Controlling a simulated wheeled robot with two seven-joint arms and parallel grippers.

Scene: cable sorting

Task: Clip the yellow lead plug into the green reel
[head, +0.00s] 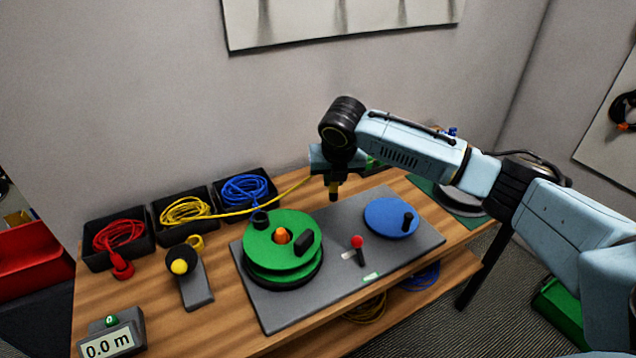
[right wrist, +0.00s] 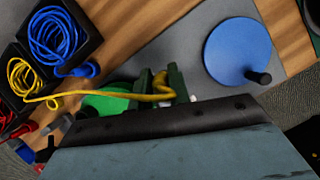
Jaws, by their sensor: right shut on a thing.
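My right gripper (head: 334,180) is shut on the yellow lead plug (head: 334,195), above the back of the grey base plate. The plug also shows between the fingers in the right wrist view (right wrist: 162,86). The yellow lead (head: 252,209) runs from the middle black bin up to the gripper. The green reel (head: 270,250) stands on the plate, left of and nearer than the gripper, with an orange hub (head: 282,235) and dark blocks on top. The gripper is apart from the reel. In the right wrist view the green reel (right wrist: 105,103) is mostly hidden behind my wrist. My left gripper is out of view.
A blue disc (head: 390,217) with a black knob and a red-topped lever (head: 357,242) share the grey plate (head: 415,245). Black bins of red (head: 118,235), yellow and blue cable (head: 244,190) line the back left. A yellow-ball device (head: 180,266) and a length display (head: 108,341) stand front left.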

